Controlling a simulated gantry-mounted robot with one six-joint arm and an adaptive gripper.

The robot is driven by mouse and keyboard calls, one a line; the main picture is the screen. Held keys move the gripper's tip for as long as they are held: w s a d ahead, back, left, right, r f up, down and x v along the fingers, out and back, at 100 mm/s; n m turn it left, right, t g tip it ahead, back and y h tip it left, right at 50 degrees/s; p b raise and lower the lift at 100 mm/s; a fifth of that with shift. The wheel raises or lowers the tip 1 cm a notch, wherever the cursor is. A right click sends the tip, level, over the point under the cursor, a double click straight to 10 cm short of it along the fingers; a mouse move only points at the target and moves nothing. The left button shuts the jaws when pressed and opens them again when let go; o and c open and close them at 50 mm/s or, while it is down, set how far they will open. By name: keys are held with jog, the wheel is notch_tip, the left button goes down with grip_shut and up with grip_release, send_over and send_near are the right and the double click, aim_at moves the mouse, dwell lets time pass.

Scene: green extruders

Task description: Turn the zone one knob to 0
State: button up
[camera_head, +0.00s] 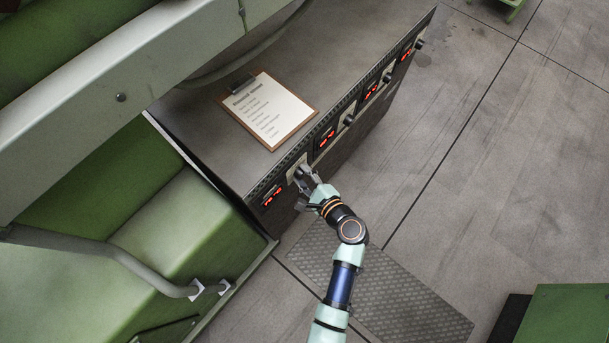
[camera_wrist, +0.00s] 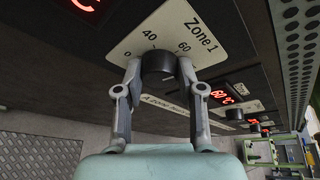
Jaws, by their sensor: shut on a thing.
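The zone one knob (camera_wrist: 158,64) is a dark round knob on a pale dial plate (camera_wrist: 178,25) in the wrist view. The plate reads "Zone 1", with the marks 0, 40 and 60 visible. My gripper (camera_wrist: 158,80) is shut on the knob, one finger on each side. The knob's pointer is not clear, so I cannot tell its setting. In the head view my gripper (camera_head: 304,180) reaches the front panel at the cabinet's near end, and it covers most of the knob there.
Red displays (camera_head: 272,195) line the cabinet front; one in the wrist view (camera_wrist: 221,96) reads about 60 °C. Further knobs (camera_head: 349,120) sit along the same panel. A clipboard (camera_head: 268,109) lies on the cabinet top.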

jog(key=n+t+b, duration=0.1)
jog(key=n+b, duration=0.1)
jog(key=shift+f+b, duration=0.35)
jog(key=shift+f, duration=0.05)
jog(key=shift+s+n+t+h+b, duration=0.1)
jog(key=shift+n+t+h+b, duration=0.2)
jog(key=shift+n+t+b, duration=0.55)
jog(key=n, duration=0.2)
jog(key=shift+a+r+n+t+b, duration=0.1)
jog(key=shift+n+t+b, duration=0.25)
jog(key=n+t+y, duration=0.1)
jog(key=n, duration=0.3)
jog(key=shift+t, duration=0.3)
jog(key=n+y, duration=0.1)
jog(key=n, duration=0.2)
jog(key=n+y, duration=0.2)
jog(key=n, duration=0.2)
jog(key=shift+f+n+t, duration=0.2)
jog(key=shift+n+t, duration=0.1)
jog(key=n+g+y, duration=0.1)
jog(key=n+y, duration=0.1)
jog(key=n, duration=0.2)
jog(key=n+g+y, duration=0.1)
jog(key=n+y, duration=0.1)
jog(key=n, duration=0.2)
jog(key=shift+f+n, duration=0.1)
jog(key=shift+n, duration=0.3)
